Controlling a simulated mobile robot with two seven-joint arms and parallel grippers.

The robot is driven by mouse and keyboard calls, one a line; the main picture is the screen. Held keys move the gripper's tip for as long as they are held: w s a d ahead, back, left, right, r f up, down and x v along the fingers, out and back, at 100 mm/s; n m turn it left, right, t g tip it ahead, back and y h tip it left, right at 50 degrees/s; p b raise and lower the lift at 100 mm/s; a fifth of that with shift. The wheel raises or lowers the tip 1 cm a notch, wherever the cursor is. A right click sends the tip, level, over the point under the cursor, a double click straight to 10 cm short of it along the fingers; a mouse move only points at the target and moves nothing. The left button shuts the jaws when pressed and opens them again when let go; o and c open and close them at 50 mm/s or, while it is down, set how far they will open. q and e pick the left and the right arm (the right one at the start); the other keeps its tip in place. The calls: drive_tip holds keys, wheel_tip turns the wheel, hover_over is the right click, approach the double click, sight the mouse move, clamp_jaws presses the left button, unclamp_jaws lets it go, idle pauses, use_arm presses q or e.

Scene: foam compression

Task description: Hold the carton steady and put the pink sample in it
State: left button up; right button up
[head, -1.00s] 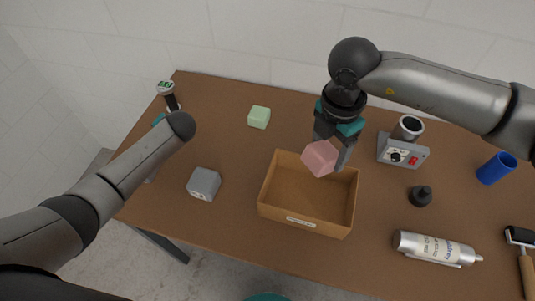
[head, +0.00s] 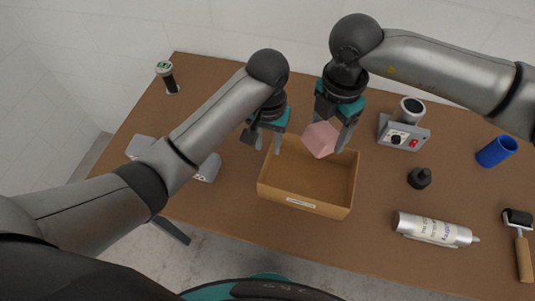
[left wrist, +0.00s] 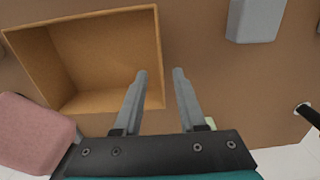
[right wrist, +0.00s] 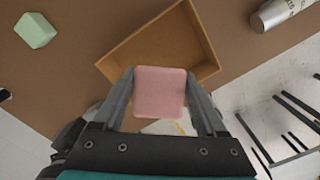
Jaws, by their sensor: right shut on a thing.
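The open brown carton (head: 305,205) stands on the table and looks empty. My left gripper (head: 268,140) is open at the carton's back left; in the left wrist view its fingers (left wrist: 161,75) lie to either side of the line of one carton wall (left wrist: 158,45). I cannot tell whether they touch it. My right gripper (head: 332,130) is shut on the pink sample (head: 320,140), a rounded cube held tilted above the carton's back part. The sample also shows between the fingers in the right wrist view (right wrist: 160,92).
A green block (right wrist: 35,30) lies behind my left gripper, hidden in the head view. A grey block (head: 208,168) is partly under my left arm.

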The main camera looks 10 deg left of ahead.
sight(268, 169)
use_arm(q)
wheel_tip(268, 169, down, 10)
drive_tip(key=shift+r, duration=0.1)
drive_tip(key=shift+c, duration=0.2)
clamp_jaws()
idle(0.4)
idle(1.1)
